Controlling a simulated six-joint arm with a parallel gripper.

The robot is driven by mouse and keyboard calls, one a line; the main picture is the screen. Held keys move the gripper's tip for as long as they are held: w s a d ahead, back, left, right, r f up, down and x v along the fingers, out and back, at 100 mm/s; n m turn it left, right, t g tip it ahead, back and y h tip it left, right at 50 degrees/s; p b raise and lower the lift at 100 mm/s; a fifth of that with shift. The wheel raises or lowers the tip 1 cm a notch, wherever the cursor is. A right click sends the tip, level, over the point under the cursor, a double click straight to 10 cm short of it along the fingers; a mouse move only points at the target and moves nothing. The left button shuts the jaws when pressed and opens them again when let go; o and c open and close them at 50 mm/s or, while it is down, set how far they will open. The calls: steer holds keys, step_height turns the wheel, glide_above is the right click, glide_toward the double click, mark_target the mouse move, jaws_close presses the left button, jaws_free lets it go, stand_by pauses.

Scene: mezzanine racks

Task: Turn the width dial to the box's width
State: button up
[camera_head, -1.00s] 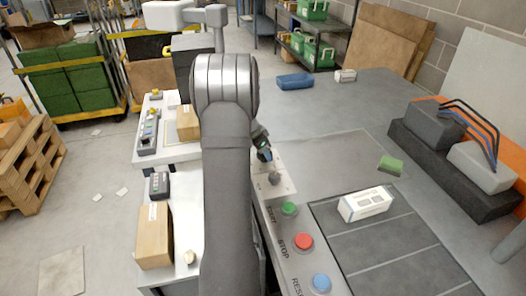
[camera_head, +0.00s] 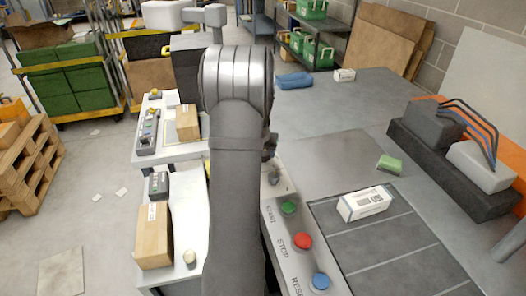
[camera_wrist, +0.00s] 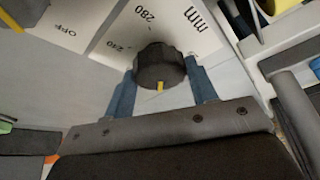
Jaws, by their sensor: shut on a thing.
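In the wrist view my gripper (camera_wrist: 162,75) is shut on a dark, round width dial (camera_wrist: 158,64), with one blue finger on either side. A yellow pointer mark shows on the dial's near edge. The white panel (camera_wrist: 112,42) around it carries "280", "mm" and another number that is hard to read. In the head view my arm hides the dial and most of the gripper. A white printed box (camera_head: 363,203) lies on the dark ribbed mat. A brown box (camera_head: 154,236) stands on the white bench at left, and another brown box (camera_head: 187,122) stands farther back.
Green (camera_head: 289,208), red (camera_head: 303,241) and blue (camera_head: 320,281) buttons line the panel right of my arm. A small grey knob (camera_head: 275,179) sits above them. A green block (camera_head: 390,164) lies on the grey table, whose middle is mostly clear.

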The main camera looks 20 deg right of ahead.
steer(key=shift+d+n+y, duration=0.1)
steer(key=shift+n+y, duration=0.3)
steer(key=shift+n, duration=0.9)
steer(key=o, duration=1)
steer(key=shift+c, duration=0.2)
steer(key=v, duration=1.7)
steer(key=shift+s, duration=0.4)
steer(key=shift+d, duration=0.1)
steer(key=x, duration=1.7)
steer(key=shift+w, duration=0.35)
